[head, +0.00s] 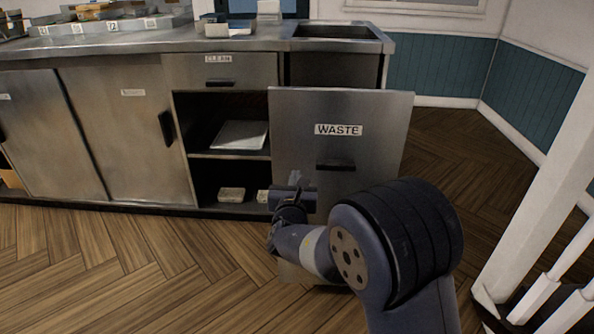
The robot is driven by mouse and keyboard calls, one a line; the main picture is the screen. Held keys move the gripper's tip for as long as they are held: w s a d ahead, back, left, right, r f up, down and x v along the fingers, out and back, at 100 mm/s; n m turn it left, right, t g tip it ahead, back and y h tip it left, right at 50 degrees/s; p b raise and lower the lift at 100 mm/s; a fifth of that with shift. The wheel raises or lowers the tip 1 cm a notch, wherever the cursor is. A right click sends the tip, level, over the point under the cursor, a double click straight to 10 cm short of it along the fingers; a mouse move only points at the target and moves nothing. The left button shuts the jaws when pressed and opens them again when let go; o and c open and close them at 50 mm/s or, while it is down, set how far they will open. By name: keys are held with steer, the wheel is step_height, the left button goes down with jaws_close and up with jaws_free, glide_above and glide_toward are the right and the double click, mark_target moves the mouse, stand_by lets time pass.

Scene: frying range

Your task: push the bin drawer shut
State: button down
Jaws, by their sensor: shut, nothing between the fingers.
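The bin drawer (377,126) has a steel front marked WASTE and a dark handle (335,165). It stands pulled out from the right end of the steel counter (125,43); a dark gap shows above and behind its front. My gripper (293,191) is shut and empty, in front of the lower left part of the drawer front, below and left of the handle. I cannot tell whether it touches the front. My arm hides the drawer's lower right part.
Left of the drawer is an open shelf bay with a pale tray (240,135) and a small block (231,194). A CLEAN drawer (220,71) above it is shut. A white post and railing (545,160) stand at right. Wood floor (120,250) is clear at left.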

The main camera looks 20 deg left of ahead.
mark_target(297, 161)
steer(key=shift+b+x, duration=0.45)
steer(key=shift+x, duration=2.3)
